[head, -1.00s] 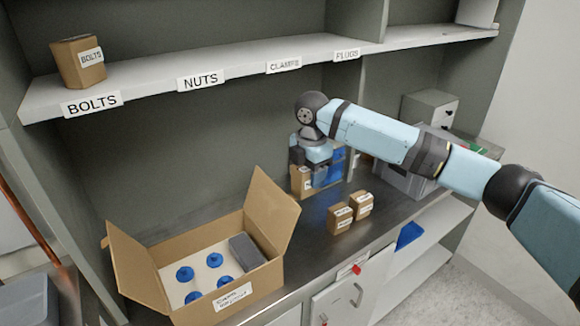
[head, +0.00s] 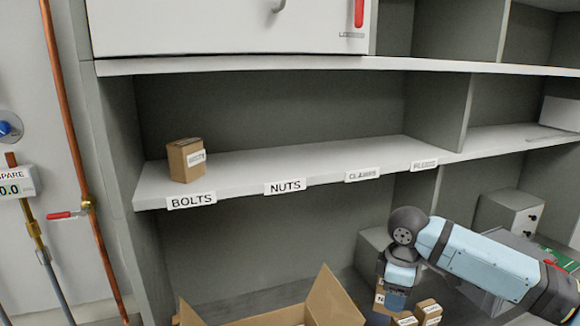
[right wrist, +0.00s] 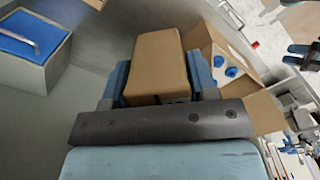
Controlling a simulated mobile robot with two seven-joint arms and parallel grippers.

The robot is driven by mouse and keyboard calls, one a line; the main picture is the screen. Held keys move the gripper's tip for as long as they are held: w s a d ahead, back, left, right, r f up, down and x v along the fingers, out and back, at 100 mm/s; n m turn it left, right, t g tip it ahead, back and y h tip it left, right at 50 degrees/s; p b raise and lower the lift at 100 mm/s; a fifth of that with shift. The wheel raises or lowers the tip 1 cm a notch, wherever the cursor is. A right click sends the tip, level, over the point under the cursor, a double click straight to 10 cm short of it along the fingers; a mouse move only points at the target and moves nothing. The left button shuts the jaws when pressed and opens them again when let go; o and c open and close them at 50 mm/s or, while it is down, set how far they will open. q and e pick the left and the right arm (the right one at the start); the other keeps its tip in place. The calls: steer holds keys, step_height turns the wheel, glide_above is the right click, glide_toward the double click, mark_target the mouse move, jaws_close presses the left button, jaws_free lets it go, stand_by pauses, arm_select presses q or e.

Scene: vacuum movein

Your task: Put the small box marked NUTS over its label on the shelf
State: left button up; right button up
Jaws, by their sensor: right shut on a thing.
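A small brown box (head: 380,296) with a white label starting with "N" is held by my right gripper (head: 394,298), low at the right of the head view. In the right wrist view the plain brown side of the box (right wrist: 156,62) sits between the two blue fingers (right wrist: 158,80). The NUTS label (head: 285,187) is on the front edge of the shelf (head: 310,165), between BOLTS and CLAMPS. The shelf above NUTS is bare. The held box is below and to the right of that label. My left gripper does not show in the head view.
A box (head: 186,160) stands on the shelf above the BOLTS label (head: 191,201). An open carton (head: 335,300) is on the counter below. Small boxes (head: 428,312) stand close to my right gripper. An upright divider (head: 452,110) stands right of PLUGS.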

steer(key=s+d+f+m+p, duration=0.1)
steer(key=s+f+m+p, duration=0.1)
steer(key=s+m, duration=1)
steer(key=shift+s+d+f+m, duration=0.2)
steer(key=shift+d+f+m, duration=0.25)
steer(key=shift+f, duration=0.3)
steer(key=shift+a, duration=0.15)
